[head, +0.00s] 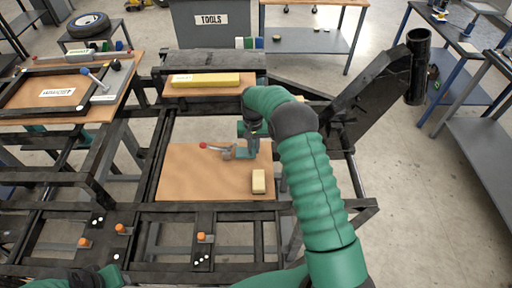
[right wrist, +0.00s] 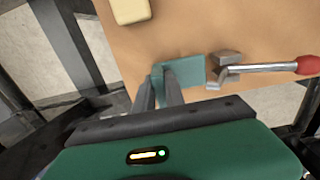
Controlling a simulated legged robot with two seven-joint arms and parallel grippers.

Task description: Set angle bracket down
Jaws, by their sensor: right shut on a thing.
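The angle bracket is a teal piece (right wrist: 192,72) in the right wrist view. It lies at or just above a tan wooden board (head: 180,180); I cannot tell whether it touches. My right gripper (right wrist: 160,80) is shut on its left end. In the head view the bracket (head: 243,154) is partly hidden by my right gripper (head: 253,146). A grey clamp (right wrist: 226,72) with a red-knobbed lever sits right beside the bracket's other end. In the head view its red knob (head: 203,145) points left. My left gripper's fingers do not show.
A cream block (head: 259,181) lies on the board's front right. A yellow bar (head: 205,80) lies on another board behind. A dark frame carries the boards, with orange knobs (head: 84,242) at the front. A black angled post (head: 385,80) rises at right. The board's front left is bare.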

